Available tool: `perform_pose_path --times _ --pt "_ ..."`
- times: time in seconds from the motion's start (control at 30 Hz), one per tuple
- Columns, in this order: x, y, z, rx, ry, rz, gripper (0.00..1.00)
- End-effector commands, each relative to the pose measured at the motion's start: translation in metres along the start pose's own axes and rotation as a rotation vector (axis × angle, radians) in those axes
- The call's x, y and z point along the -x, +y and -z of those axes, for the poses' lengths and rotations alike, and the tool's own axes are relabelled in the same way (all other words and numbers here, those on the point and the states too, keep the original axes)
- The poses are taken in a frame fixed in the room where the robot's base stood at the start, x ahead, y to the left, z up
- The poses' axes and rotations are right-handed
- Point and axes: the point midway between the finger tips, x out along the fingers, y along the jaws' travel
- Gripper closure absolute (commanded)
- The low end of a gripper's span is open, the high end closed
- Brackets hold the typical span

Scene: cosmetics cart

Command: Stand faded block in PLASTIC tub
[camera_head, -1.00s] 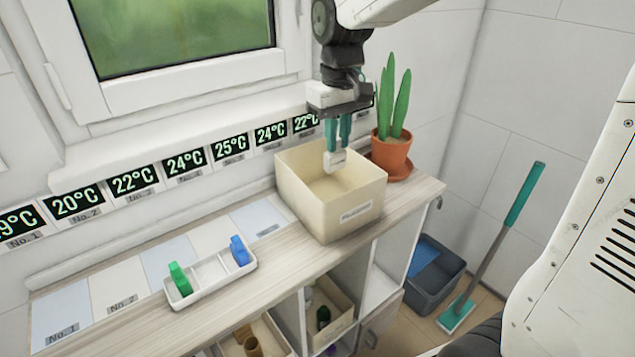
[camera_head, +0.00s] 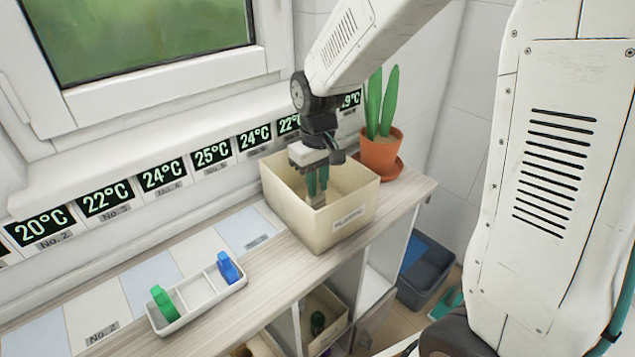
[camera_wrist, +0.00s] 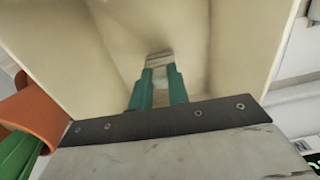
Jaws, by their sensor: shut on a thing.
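The cream tub (camera_head: 293,218) stands on the counter at the wall end, with a label on its front that I cannot read surely. My gripper (camera_head: 317,190) reaches down inside it with its green fingers. The fingers are shut on the faded block (camera_wrist: 159,60), a pale grey piece that shows between the fingertips in the wrist view. In the head view the block's lower end (camera_head: 318,203) is partly hidden by the tub's front wall. The block hangs roughly upright. I cannot tell whether it touches the tub's floor.
A white divided tray (camera_head: 203,309) holds a green block (camera_head: 163,302) and a blue block (camera_head: 228,267) on the counter (camera_head: 275,272). A potted plant (camera_head: 380,150) stands just right of the tub. Open shelves with bins lie below. A dark bin (camera_head: 428,275) stands on the floor.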

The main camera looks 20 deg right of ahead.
Motion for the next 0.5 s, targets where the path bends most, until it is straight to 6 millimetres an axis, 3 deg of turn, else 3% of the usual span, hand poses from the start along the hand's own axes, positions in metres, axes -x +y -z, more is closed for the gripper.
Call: perform_pose_path --times 0.37,0.4,0.47,0.5 --pt "-0.0061 -0.0011 0.0004 0.002 0.000 0.000 1.00" --pt "-0.0059 -0.0011 0.0006 0.002 0.001 0.000 0.75" --pt "-0.0057 -0.0011 0.0006 0.002 0.001 0.000 0.61" --pt "-0.0057 -0.0011 0.0006 0.002 0.001 0.000 0.61"
